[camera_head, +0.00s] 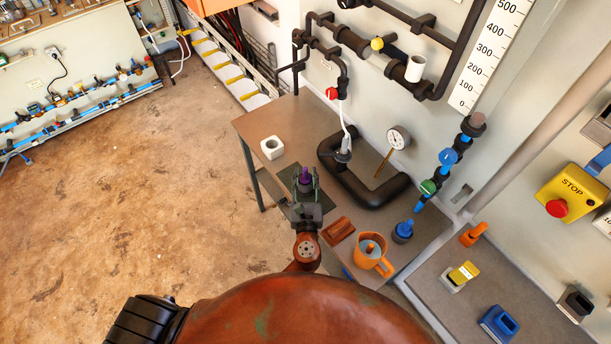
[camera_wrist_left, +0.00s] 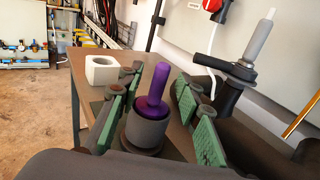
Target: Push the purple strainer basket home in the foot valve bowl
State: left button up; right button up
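The purple strainer basket (camera_wrist_left: 153,95) stands upright in the grey foot valve bowl (camera_wrist_left: 145,131), its knob and wider purple base showing above the rim. How deep it sits inside is hidden. In the head view the purple top (camera_head: 305,174) shows between the fingers of my left gripper (camera_head: 306,184), near the table's left part. In the left wrist view my left gripper (camera_wrist_left: 158,105) is open, its green-padded fingers on either side of the purple knob, with gaps visible. My right gripper is not in view.
A white block with a round hole (camera_head: 272,147) stands behind on the table (camera_head: 290,122). A thick black pipe (camera_head: 362,190) lies to the right. A brown block (camera_head: 338,230) and an orange mug (camera_head: 373,258) stand nearer, right of my gripper.

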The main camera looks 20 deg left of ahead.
pick_arm(q)
jog(key=v, duration=1.2)
dwell(0.3)
